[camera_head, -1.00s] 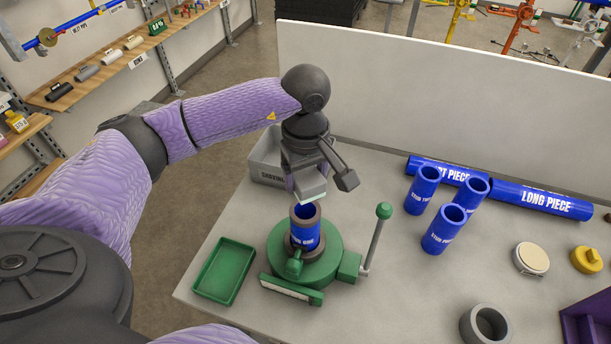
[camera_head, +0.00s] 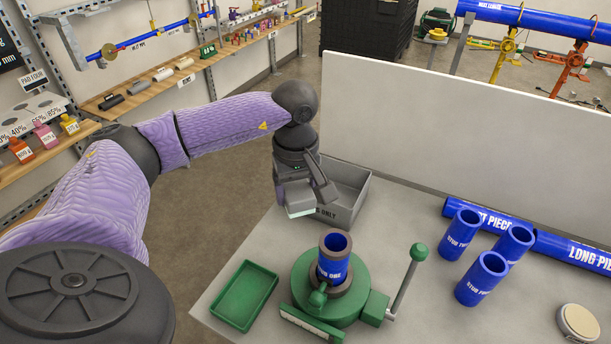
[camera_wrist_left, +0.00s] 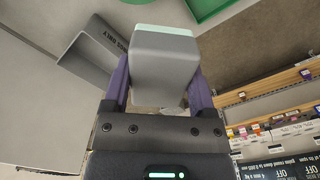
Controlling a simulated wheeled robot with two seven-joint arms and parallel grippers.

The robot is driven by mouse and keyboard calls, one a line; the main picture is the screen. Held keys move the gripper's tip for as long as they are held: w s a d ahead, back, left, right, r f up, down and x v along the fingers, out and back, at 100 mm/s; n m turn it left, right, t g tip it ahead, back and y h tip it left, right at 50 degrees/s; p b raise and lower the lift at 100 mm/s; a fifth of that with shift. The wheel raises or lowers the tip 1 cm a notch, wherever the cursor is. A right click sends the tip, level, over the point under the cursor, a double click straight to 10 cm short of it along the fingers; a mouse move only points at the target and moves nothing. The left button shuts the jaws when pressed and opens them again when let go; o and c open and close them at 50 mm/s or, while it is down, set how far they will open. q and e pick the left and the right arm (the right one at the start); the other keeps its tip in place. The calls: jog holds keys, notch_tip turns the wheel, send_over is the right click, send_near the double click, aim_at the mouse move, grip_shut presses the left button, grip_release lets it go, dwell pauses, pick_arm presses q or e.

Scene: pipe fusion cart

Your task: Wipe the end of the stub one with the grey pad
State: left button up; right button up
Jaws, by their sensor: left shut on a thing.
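Stub one (camera_head: 333,268), a short blue pipe, stands upright in the round green clamp (camera_head: 307,284) on the bench, its open end up. My left gripper (camera_head: 300,196) is shut on the grey pad (camera_head: 299,205), a grey block with a pale mint face. It holds the pad in the air, up and to the left of the stub's end, apart from it. In the left wrist view the pad (camera_wrist_left: 162,65) fills the space between the fingers. My right gripper is not in view.
A grey bin (camera_head: 352,192) stands behind the clamp, near the white back panel. A green tray (camera_head: 246,296) lies left of the clamp. The clamp's upright lever (camera_head: 404,284) is on its right.

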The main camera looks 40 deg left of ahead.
pick_arm(q)
jog(key=shift+d, duration=0.1)
jog(key=w+d+p, duration=0.1)
jog(key=d+p, duration=0.2)
jog(key=d, duration=0.1)
jog(key=p, duration=0.2)
send_over(336, 243)
jog(key=shift+d+f, duration=0.15)
jog(key=shift+f, duration=0.45)
jog(key=shift+f+b, duration=1.85)
jog(key=shift+f, duration=0.75)
jog(key=shift+f+b, duration=0.35)
jog(key=shift+b, duration=0.05)
